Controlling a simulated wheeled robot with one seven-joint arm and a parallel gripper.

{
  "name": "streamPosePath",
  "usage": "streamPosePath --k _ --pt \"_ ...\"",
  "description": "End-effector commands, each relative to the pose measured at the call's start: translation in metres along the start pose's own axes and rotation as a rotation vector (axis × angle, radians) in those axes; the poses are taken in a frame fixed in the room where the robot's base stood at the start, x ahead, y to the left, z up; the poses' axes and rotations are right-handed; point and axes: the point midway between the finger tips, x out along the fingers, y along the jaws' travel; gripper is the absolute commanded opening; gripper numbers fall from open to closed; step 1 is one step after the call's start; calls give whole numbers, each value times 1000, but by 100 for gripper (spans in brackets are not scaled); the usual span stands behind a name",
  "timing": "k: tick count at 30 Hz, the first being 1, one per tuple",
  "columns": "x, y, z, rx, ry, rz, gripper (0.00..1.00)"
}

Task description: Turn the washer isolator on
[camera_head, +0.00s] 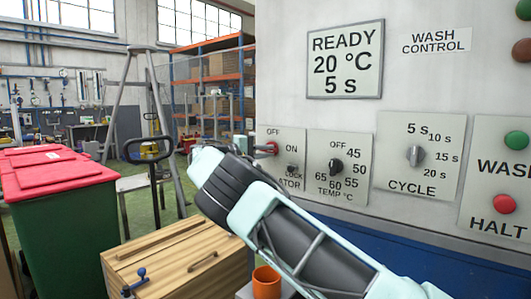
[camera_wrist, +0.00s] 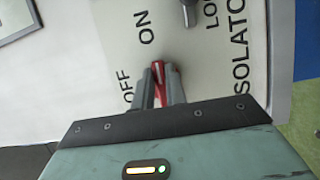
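The washer isolator panel (camera_head: 297,140) is a pale plate marked OFF, ON and LOCK on the wall of the wash unit. Its red handle (camera_head: 270,148) sits just below the OFF mark and left of ON. In the wrist view the red handle (camera_wrist: 160,85) is between the two grey fingers of my gripper (camera_wrist: 161,80), beside the OFF lettering. The fingers are close together and appear shut on it. In the head view my gripper (camera_head: 252,149) reaches the handle from the left; my arm hides part of the panel's lower left.
A small dark LOCK knob (camera_head: 291,169) is below ON. The temperature dial (camera_head: 336,167) and cycle dial (camera_head: 415,155) are to the right. A display (camera_head: 345,59) reads READY. A wooden crate (camera_head: 180,262), orange cup (camera_head: 266,283) and red-lidded green bin (camera_head: 62,225) stand left and below.

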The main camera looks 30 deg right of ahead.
Motion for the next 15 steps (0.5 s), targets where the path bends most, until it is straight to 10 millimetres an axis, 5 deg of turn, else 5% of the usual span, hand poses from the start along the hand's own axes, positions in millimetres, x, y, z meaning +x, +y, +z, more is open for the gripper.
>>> streamPosePath --k 2,15 --pt "0 -2 0 -1 -1 -2 34" --pt "-12 -1 0 -1 2 0 34"
